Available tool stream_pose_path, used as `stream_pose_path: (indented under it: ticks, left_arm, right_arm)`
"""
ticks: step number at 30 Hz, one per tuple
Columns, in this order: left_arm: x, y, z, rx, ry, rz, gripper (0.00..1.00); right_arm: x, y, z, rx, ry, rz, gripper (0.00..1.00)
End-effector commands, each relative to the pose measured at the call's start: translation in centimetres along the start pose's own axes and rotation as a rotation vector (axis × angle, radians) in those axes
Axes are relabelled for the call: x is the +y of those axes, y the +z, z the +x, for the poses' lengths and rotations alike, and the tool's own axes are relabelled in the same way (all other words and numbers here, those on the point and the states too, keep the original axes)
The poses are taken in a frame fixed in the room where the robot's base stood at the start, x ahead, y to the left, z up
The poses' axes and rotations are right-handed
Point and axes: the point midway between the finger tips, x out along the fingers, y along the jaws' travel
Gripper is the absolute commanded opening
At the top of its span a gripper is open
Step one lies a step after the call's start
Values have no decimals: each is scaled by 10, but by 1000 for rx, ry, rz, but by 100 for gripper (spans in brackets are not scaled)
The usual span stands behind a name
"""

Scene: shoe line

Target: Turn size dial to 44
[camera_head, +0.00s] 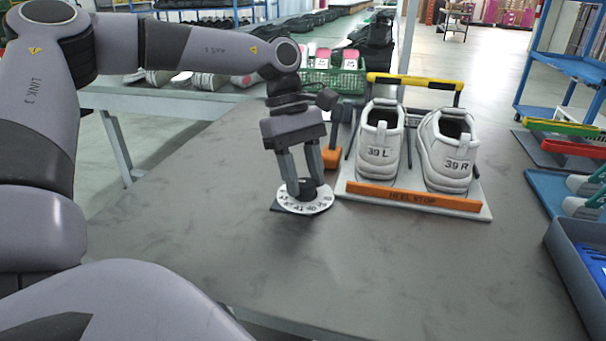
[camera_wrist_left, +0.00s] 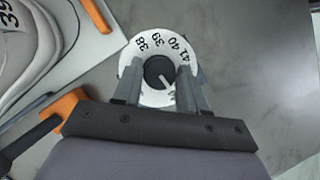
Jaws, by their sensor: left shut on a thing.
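The size dial is a white numbered disc (camera_head: 318,206) on a dark base on the grey table, left of the shoe stand. It also shows in the left wrist view (camera_wrist_left: 131,62), where 38, 39, 40 and 41 can be read. A black knob (camera_wrist_left: 157,70) with a white pointer line stands at its centre. The line points toward the lower right in the wrist view. The numbers there are hidden behind a finger. My left gripper (camera_head: 308,190) reaches down from above and is shut on the knob; its fingers also show in the wrist view (camera_wrist_left: 160,88). My right gripper is not seen.
Right behind the dial, a white board with an orange heel stop (camera_head: 420,198) holds white shoes marked 39 L (camera_head: 379,150) and 39 R (camera_head: 450,150). An orange-and-black tool (camera_head: 333,152) stands beside it. A grey bin (camera_head: 578,262) is at right. The front table is clear.

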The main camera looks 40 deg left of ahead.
Motion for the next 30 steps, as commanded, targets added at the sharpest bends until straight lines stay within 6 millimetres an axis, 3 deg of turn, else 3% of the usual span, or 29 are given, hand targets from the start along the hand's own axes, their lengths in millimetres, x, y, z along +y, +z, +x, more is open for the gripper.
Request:
stream_pose_path:
  ticks: [23, 24, 25, 26, 30]
  left_arm:
    - [0, -1, 2, 1, -44, 94, 11]
    - [0, -1, 2, 1, -44, 94, 52]
    - [0, -1, 2, 1, -43, 94, 61]
    - [0, -1, 2, 1, -43, 93, 66]
    - [0, 0, 1, 1, -41, 93, 66]
  right_arm:
    - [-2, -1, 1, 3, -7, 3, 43]
    - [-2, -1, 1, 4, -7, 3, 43]
    - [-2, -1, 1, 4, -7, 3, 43]
    - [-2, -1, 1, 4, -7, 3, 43]
    - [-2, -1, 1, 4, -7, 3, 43]
